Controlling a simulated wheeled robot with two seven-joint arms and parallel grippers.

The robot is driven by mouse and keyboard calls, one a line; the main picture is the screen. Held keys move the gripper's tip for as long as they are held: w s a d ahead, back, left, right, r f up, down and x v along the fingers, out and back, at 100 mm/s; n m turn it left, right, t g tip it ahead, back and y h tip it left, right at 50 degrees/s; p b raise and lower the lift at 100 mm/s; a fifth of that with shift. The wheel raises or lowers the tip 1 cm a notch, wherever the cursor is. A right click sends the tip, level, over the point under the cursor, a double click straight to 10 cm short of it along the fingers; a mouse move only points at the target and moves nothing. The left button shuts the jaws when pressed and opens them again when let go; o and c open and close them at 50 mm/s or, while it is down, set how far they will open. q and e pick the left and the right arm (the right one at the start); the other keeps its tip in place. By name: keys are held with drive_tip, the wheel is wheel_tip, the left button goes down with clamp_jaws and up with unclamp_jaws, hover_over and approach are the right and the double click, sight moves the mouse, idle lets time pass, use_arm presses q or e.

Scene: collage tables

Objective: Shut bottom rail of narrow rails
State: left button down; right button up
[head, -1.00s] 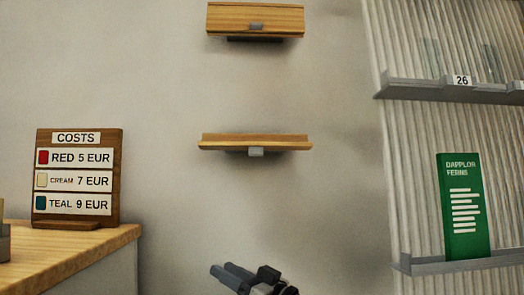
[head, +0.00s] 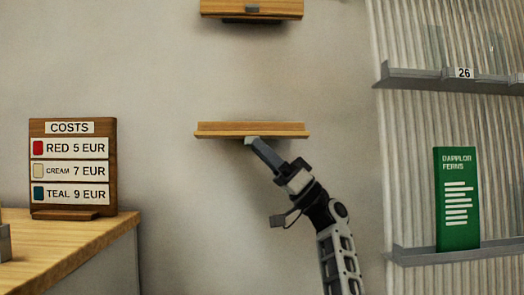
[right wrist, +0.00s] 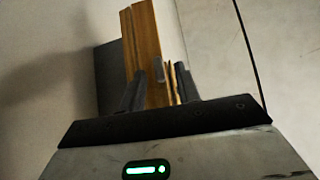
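The bottom wooden rail (head: 225,130) sticks out from the wall as a thin ledge. Its small grey tab is mostly behind my right gripper in the head view; a grey tab (right wrist: 158,69) shows in the right wrist view. The upper wooden rail (head: 225,7) is cut by the top edge of the head view, with a grey tab on its front. My right gripper (head: 254,144) is at the bottom rail's front underside. In the right wrist view its fingers stand apart, with the wood between or beyond them. I cannot tell if they touch. My left gripper is out of view.
A price board (head: 73,168) stands on a wooden-topped counter (head: 95,235) at left. At right, a ribbed panel carries grey shelves (head: 418,80), the lower one with a green card (head: 457,215).

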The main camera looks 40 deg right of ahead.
drive_tip(key=shift+w+a+r, duration=0.15)
clamp_jaws()
